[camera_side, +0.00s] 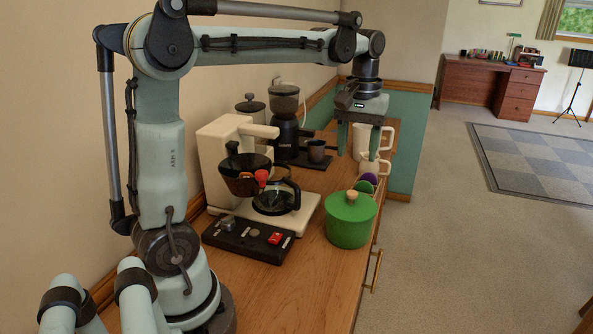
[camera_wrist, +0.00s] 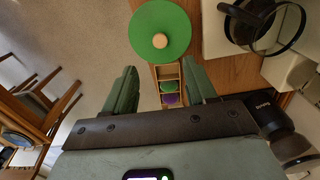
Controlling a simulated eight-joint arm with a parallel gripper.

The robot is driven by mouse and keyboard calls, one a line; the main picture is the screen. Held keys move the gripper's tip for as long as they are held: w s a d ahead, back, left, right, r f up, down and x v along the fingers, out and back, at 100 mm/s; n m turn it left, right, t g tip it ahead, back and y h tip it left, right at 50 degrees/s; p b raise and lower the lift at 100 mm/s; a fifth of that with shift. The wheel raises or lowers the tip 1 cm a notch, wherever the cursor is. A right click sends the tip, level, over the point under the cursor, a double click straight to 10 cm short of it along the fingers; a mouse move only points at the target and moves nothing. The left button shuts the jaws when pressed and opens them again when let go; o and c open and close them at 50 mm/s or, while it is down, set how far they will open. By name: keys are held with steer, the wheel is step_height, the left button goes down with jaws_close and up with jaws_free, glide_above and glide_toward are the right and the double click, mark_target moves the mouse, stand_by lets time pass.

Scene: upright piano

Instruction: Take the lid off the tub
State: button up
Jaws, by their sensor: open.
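The green tub (camera_side: 348,224) stands upright on the wooden counter near its front edge, with its green lid (camera_side: 359,204) on top. The lid has a round light-wood knob (camera_side: 351,196). In the wrist view the lid (camera_wrist: 149,22) shows from above with the knob (camera_wrist: 160,41) at the top centre, beyond my fingertips. My gripper (camera_side: 360,150) is above the counter farther back than the tub, pointing down, with its fingers apart and nothing seen between them. It also shows in the wrist view (camera_wrist: 163,86). The tub's body is hidden under the lid there.
A cream coffee maker (camera_side: 228,150) with a glass carafe (camera_side: 276,196) stands left of the tub. A dark switch panel (camera_side: 248,238) lies in front of it. White mugs (camera_side: 361,137) and a small wooden box (camera_wrist: 168,74) with purple and green items are near my gripper. A grinder (camera_side: 285,125) stands behind.

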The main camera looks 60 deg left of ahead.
mark_target(352, 192)
steer(key=shift+s+f, duration=0.1)
steer(key=shift+f, duration=5.35)
jaws_close()
